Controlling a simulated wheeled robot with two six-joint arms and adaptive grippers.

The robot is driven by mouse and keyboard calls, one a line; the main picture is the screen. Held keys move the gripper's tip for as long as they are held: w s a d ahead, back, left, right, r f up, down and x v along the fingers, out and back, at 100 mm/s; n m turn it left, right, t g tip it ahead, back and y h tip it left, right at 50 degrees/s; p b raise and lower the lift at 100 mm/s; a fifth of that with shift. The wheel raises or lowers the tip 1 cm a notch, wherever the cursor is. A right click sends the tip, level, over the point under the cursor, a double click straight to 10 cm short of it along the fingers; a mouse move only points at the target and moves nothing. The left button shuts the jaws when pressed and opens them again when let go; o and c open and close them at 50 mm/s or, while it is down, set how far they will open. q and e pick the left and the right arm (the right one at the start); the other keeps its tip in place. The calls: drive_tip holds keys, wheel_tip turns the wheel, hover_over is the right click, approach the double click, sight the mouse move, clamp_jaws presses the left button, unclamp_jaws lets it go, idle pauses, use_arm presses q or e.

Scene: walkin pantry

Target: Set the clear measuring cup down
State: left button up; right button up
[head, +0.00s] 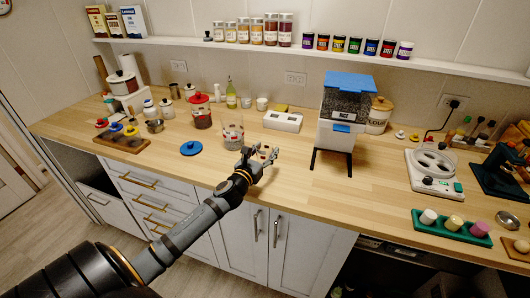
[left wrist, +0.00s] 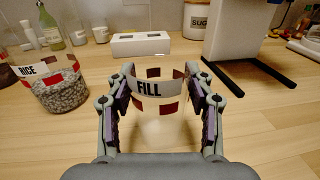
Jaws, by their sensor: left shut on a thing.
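The clear measuring cup (left wrist: 150,88) has a white "FILL" label and red squares. It stands roughly upright between the fingers of my left gripper (left wrist: 158,105), which is shut on it. In the head view the left gripper (head: 264,158) is low over the counter's front part, in front of the dispenser's left side. The cup is small there and mostly hidden by the fingers. I cannot tell whether its base touches the counter (head: 290,195). My right gripper is not in view.
A clear "RICE" jar (left wrist: 57,88) stands close on the left, with a blue lid (head: 191,148) lying farther left. The blue-topped dispenser (head: 340,115) stands to the right on black legs. A white box (head: 283,121) is behind. Counter between gripper and dispenser is clear.

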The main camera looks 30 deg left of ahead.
use_arm(q)
drive_tip(key=shift+f, duration=0.15)
drive_tip(key=o, duration=1.4)
